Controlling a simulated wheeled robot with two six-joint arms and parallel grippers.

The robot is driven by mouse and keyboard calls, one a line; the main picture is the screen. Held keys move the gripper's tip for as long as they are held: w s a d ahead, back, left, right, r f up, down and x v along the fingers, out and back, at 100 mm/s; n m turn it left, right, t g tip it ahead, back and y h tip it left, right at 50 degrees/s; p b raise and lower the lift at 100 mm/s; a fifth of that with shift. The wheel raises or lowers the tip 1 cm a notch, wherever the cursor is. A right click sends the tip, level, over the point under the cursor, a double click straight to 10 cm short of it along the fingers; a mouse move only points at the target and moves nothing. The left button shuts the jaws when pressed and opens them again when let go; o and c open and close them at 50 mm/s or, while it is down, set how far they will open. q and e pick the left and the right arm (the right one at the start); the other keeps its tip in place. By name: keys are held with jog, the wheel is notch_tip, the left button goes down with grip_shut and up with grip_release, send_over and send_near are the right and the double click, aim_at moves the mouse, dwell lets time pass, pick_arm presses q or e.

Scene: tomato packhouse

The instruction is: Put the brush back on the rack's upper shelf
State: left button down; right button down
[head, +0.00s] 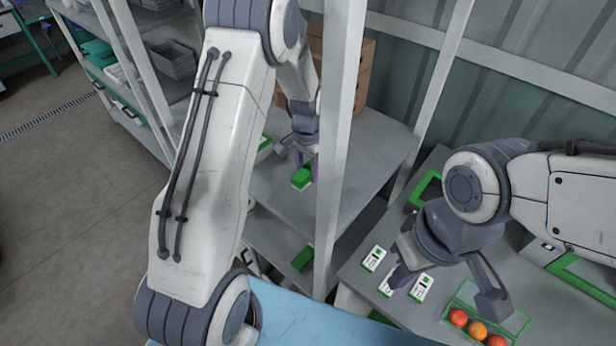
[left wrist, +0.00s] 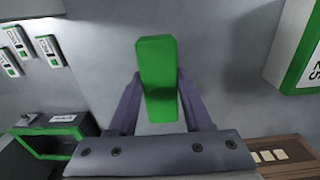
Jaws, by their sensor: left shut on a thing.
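The brush (head: 301,178) shows as a green block. My left gripper (head: 302,168) is shut on it, over the rack's upper shelf (head: 280,205), behind the white rack post. In the left wrist view the brush (left wrist: 158,70) stands lengthwise between the two purple-grey fingers (left wrist: 160,105), its far end reaching past them. Whether the brush touches the shelf is hard to tell. My right gripper (head: 442,296) hangs over the grey table at right with its fingers wide apart and nothing between them.
Brown boxes (head: 345,65) stand at the back of the upper shelf. A white and green box (left wrist: 300,55) shows at right in the left wrist view. A green object (head: 303,257) lies on the shelf below. Label cards (head: 374,258) and a green-edged tomato tray (head: 512,327) are near my right gripper.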

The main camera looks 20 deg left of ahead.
aim_at(307, 180)
pick_arm(q)
notch_tip(307, 180, down, 4)
jog(key=shift+s+r+p, duration=0.1)
jog(key=shift+r+p, duration=0.15)
jog(key=shift+p, duration=0.25)
jog(key=shift+f, duration=0.1)
jog(key=shift+f, duration=0.1)
jog(key=shift+c, duration=1.7)
grip_release()
notch_tip(307, 180, up, 12)
jog(key=b, duration=0.3)
jog(key=shift+f+b, duration=0.2)
jog(key=shift+b, duration=0.2)
jog(key=shift+r, duration=0.35)
